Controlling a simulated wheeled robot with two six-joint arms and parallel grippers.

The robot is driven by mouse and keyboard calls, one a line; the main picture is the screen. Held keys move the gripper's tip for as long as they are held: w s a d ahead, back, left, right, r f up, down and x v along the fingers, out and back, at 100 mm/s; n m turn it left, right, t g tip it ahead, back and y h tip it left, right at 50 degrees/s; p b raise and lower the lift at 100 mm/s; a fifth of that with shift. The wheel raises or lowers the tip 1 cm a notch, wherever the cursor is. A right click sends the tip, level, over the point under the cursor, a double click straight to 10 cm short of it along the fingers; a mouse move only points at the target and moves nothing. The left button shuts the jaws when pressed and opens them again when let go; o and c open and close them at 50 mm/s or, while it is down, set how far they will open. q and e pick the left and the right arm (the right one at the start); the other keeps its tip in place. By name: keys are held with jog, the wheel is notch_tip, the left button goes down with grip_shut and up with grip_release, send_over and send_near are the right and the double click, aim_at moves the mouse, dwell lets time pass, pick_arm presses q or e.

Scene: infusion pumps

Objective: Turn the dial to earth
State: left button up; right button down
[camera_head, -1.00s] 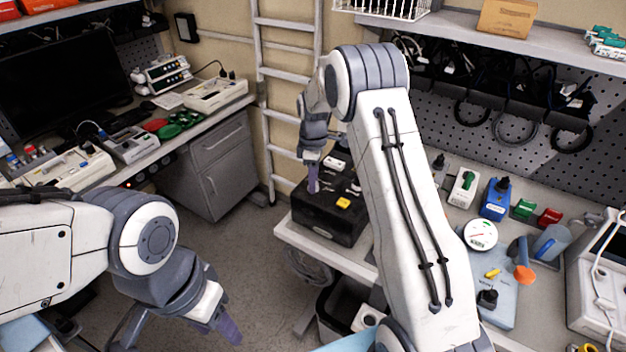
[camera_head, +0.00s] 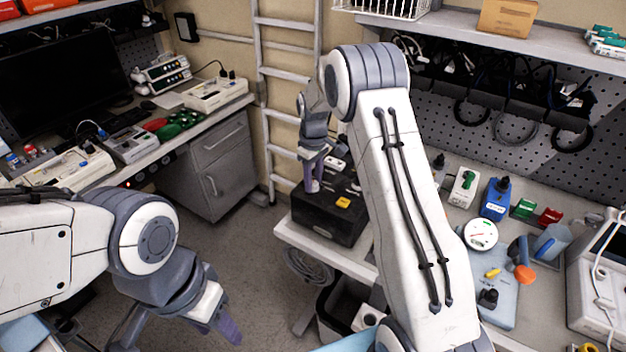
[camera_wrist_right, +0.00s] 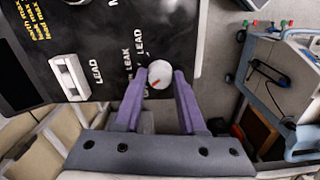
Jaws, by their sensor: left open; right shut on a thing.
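The black box (camera_head: 322,226) with knobs and a yellow part on top stands on the bench corner in the head view. In the right wrist view its dark panel (camera_wrist_right: 125,25) shows white words such as LEAD and LEAK. The round white dial (camera_wrist_right: 160,74) with a small red mark sits near the panel's edge. My right gripper (camera_wrist_right: 160,80) is shut on the dial, one purple finger on each side. In the head view the right gripper (camera_head: 313,182) points down onto the box. My left gripper (camera_head: 228,328) is open and empty over the floor at lower left.
A white rocker switch (camera_wrist_right: 70,77) is beside the dial on the panel. A blue-grey device with a round gauge (camera_head: 481,235) and several small coloured devices stand on the right bench. A ladder (camera_head: 284,75) is behind the box. The floor (camera_head: 245,250) between the benches is clear.

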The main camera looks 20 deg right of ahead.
aim_at(313, 183)
jog(key=shift+m, duration=1.3)
jog(key=shift+c, duration=2.4)
grip_release()
jog(key=shift+r, duration=0.1)
jog(key=shift+r, duration=0.35)
notch_tip(313, 183, up, 10)
jog(key=b, duration=0.2)
jog(key=shift+f, duration=0.15)
